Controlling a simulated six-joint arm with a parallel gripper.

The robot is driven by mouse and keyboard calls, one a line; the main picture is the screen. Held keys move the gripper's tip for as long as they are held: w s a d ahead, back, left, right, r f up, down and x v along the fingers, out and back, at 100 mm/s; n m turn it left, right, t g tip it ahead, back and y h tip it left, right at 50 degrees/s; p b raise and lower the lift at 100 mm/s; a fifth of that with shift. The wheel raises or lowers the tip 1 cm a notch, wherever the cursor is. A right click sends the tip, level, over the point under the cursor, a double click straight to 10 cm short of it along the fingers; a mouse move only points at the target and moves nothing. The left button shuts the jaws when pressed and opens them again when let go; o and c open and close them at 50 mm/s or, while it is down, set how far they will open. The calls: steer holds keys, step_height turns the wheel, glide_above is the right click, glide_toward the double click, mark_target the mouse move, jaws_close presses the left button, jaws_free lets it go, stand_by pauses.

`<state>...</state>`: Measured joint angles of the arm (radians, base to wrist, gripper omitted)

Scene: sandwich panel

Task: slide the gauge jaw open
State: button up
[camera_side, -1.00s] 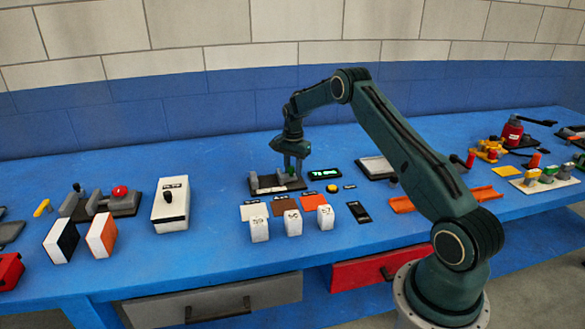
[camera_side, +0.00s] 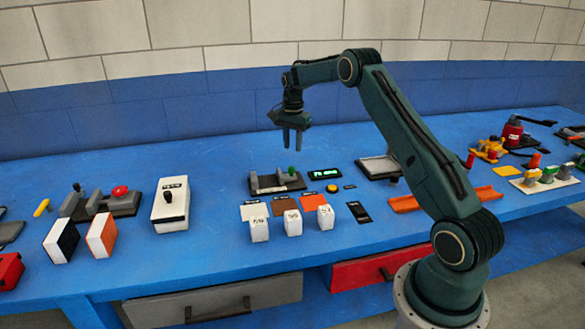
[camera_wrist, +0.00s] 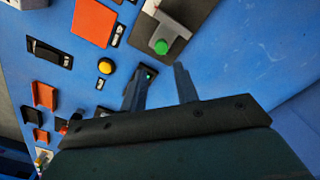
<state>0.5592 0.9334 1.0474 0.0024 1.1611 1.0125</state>
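The gauge (camera_side: 275,182) is a dark base with grey blocks and a green knob (camera_side: 292,171) at its right end. The green knob also shows at the top of the wrist view (camera_wrist: 161,46). The gauge's readout (camera_side: 325,174) is a small black panel with green characters, too small to read. My gripper (camera_side: 295,146) is raised above and behind the gauge, clear of the knob. Its two fingers (camera_wrist: 160,82) are apart with nothing between them. Most of the gauge lies outside the wrist view.
A yellow button (camera_side: 332,188) sits right of the gauge. Coloured pads and several white labelled blocks (camera_side: 293,223) stand in front. A grey tray (camera_side: 378,167) lies to the right. A white switch box (camera_side: 171,205) is to the left. The blue table behind the gauge is clear.

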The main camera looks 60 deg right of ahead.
steer(key=shift+r, duration=2.1)
steer(key=s+a+r+n+t, duration=0.1)
steer(key=s+a+r+n, duration=0.35)
steer(key=a+r, duration=0.5)
steer(key=s+a+r+n+t, duration=0.1)
steer(key=s+a+r+n, duration=0.4)
steer(key=a+r, duration=0.4)
steer(key=s+a+f+n+t, duration=0.1)
steer(key=s+a+f+n, duration=0.1)
steer(key=s+a+n, duration=0.2)
steer(key=s+a+f+n+t, duration=0.2)
steer(key=s+a, duration=0.8)
steer(key=s, duration=1)
steer(key=shift+s+n+t, duration=0.25)
steer(key=shift+n+t, duration=0.05)
steer(key=shift+n, duration=0.95)
